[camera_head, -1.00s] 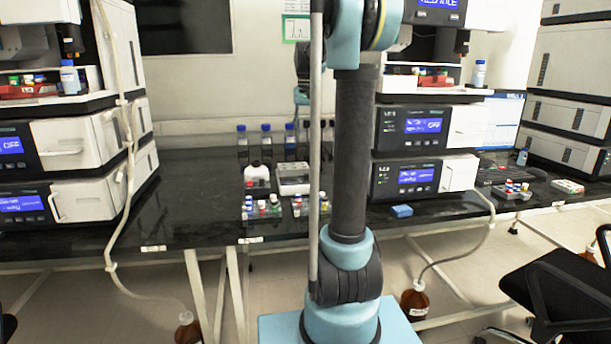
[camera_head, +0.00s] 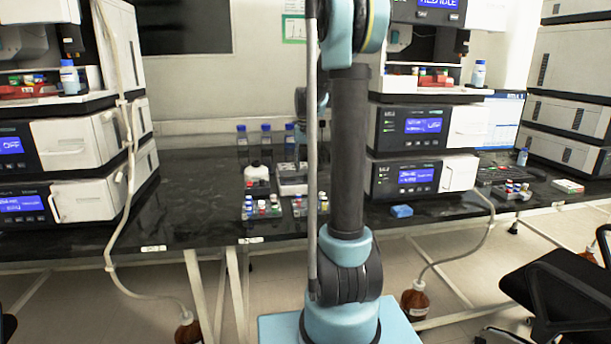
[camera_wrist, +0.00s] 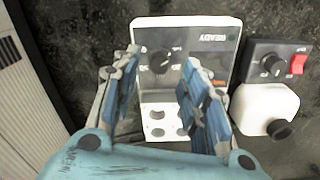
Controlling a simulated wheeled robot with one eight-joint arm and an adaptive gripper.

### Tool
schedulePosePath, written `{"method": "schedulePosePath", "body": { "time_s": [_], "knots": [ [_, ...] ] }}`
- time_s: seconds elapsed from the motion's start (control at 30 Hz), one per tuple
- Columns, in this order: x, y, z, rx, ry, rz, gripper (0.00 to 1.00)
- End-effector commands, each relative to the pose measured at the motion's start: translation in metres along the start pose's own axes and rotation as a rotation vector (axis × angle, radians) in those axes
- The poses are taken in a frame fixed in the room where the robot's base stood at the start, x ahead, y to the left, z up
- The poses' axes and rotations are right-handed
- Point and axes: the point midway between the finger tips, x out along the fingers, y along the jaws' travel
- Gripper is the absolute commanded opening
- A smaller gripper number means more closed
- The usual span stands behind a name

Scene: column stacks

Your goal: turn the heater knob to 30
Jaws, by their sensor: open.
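My gripper (camera_wrist: 159,78) is open, with one blue-grey finger on each side of the knob in the picture. No contact with the knob is visible, and the height gap cannot be told. In the head view the heater (camera_head: 291,181) stands on the dark bench, partly behind my arm.
A dark box (camera_wrist: 270,65) with another knob and a red switch sits right of the heater. Several small capped vials (camera_head: 262,208) stand on the bench (camera_head: 195,205) in front. Blue-capped bottles (camera_head: 266,140) stand behind.

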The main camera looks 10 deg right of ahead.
Motion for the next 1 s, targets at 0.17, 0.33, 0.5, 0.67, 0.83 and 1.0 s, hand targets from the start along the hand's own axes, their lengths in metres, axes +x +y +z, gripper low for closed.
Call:
{"method": "schedulePosePath", "body": {
  "time_s": [0.17,0.33,0.5,0.67,0.83,1.0],
  "knots": [
    [0.023,0.000,0.000,0.000,0.000,0.000,0.41],
    [0.034,0.000,0.000,0.000,0.000,0.000,0.41],
    [0.037,0.000,0.000,0.000,0.000,0.000,0.41],
    [0.036,0.000,0.000,0.000,0.000,0.000,0.41],
    [0.036,0.000,0.000,0.000,0.000,0.000,0.04],
    [0.036,0.000,0.000,0.000,0.000,0.000,0.00]
  ]
}}
